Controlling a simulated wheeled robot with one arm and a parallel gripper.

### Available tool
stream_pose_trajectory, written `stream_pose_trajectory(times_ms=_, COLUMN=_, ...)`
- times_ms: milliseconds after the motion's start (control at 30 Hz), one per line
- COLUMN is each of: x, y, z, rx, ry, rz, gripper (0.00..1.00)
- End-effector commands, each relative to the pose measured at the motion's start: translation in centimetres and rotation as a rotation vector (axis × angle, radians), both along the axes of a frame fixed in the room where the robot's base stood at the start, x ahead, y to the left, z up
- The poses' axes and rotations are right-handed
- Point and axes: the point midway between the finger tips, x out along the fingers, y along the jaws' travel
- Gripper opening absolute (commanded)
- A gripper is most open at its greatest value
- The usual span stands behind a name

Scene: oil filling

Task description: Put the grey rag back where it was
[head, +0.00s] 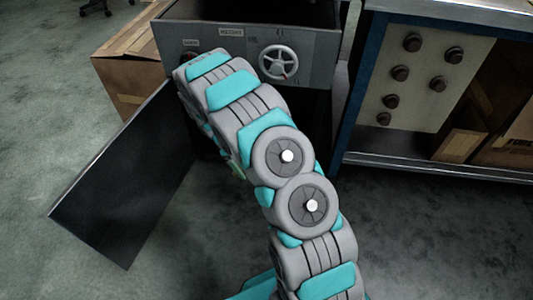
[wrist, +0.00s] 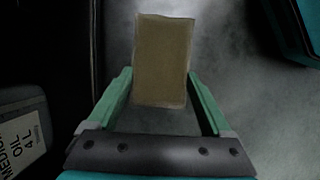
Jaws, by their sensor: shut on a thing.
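In the wrist view, a flat, roughly rectangular brownish-grey piece (wrist: 163,60), which looks like the rag, is between the two green fingers of my gripper (wrist: 160,90). The gripper is shut on it, and its far part sticks out past the fingertips. Under it is a blurred grey surface that looks like the floor.
A container labelled as oil (wrist: 22,130) is at the left of the wrist view. In the head view, a grey machine (head: 325,55) with a handwheel (head: 278,62) has an open dark door (head: 125,180). A cardboard box (head: 125,65) stands behind it. A workbench (head: 440,165) is at the right.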

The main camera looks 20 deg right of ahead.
Motion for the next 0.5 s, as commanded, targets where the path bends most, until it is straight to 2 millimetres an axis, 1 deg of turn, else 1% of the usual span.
stream_pose_trajectory(times_ms=33, x=0.0, y=-0.8, z=-1.9, rx=-0.005, ry=0.004, rz=0.146, gripper=0.39)
stream_pose_trajectory(times_ms=100, x=0.4, y=-1.7, z=-3.5, rx=-0.005, ry=0.007, rz=0.370, gripper=0.39)
stream_pose_trajectory(times_ms=200, x=0.7, y=-2.5, z=-5.4, rx=-0.003, ry=0.008, rz=0.646, gripper=0.39)
stream_pose_trajectory(times_ms=300, x=1.0, y=-2.9, z=-6.7, rx=-0.001, ry=0.006, rz=0.869, gripper=0.39)
stream_pose_trajectory(times_ms=400, x=1.1, y=-3.2, z=-7.6, rx=0.000, ry=0.003, rz=1.035, gripper=0.39)
stream_pose_trajectory(times_ms=500, x=1.2, y=-3.2, z=-8.2, rx=0.001, ry=0.001, rz=1.146, gripper=0.39)
